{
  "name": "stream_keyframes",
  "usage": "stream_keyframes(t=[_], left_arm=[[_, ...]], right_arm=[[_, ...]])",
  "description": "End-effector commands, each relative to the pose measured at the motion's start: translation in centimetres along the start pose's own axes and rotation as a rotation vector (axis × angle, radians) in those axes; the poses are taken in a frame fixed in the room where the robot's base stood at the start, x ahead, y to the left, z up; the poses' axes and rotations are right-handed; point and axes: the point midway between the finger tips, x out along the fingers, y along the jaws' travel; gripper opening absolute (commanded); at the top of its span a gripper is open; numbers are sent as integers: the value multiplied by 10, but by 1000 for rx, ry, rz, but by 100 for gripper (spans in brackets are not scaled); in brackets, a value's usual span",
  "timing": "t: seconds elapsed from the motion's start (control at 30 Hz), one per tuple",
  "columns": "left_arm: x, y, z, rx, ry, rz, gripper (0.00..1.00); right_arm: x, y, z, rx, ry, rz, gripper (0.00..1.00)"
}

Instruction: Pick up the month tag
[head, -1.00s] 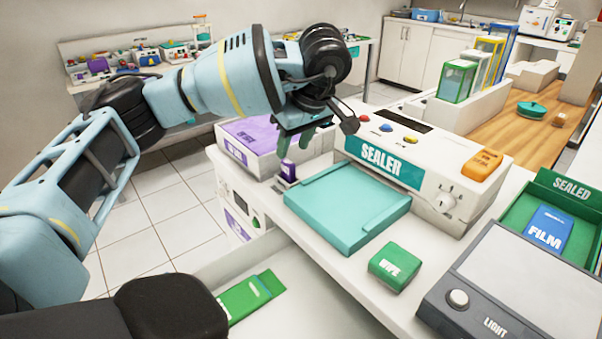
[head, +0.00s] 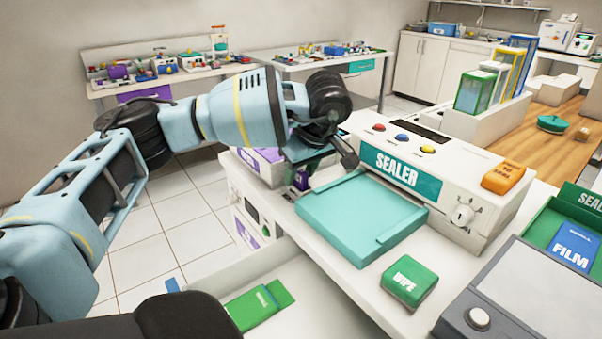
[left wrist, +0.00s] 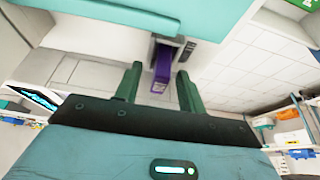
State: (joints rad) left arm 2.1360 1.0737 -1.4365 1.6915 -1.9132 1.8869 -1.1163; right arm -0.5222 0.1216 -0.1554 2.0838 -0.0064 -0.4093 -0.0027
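The month tag appears to be the small purple piece (head: 302,181) at the left end of the white counter, beside the teal tray; its label is not readable. My left gripper (head: 303,170) is right above it, fingers pointing down, and hides part of it. In the left wrist view the purple tag (left wrist: 162,68) stands in a small grey holder (left wrist: 178,46). It lies in line with the gap between the two dark green fingers (left wrist: 158,84). The fingers are apart, with nothing visibly gripped. My right gripper is not in view.
The teal tray (head: 362,215) lies right of the gripper, in front of the sealer (head: 440,180). A purple-topped box (head: 262,166) stands just left and behind. A green wipe pack (head: 409,282) and a light panel (head: 525,300) are farther right.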

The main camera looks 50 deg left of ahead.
Motion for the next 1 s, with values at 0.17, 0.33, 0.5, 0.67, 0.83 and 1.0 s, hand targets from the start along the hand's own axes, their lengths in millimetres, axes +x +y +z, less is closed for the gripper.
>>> stream_keyframes(t=[0.17,0.33,0.5,0.67,0.83,1.0], left_arm=[[6,0,0,0,0,1,40],[5,0,0,0,-1,1,36],[5,0,0,0,-1,1,14],[5,0,0,0,-1,1,0],[5,0,0,0,-1,1,0],[2,0,-1,0,-1,2,0]], right_arm=[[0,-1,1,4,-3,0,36],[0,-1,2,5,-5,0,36],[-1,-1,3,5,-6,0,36],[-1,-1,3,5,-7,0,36],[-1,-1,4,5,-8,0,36],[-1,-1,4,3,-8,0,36]])
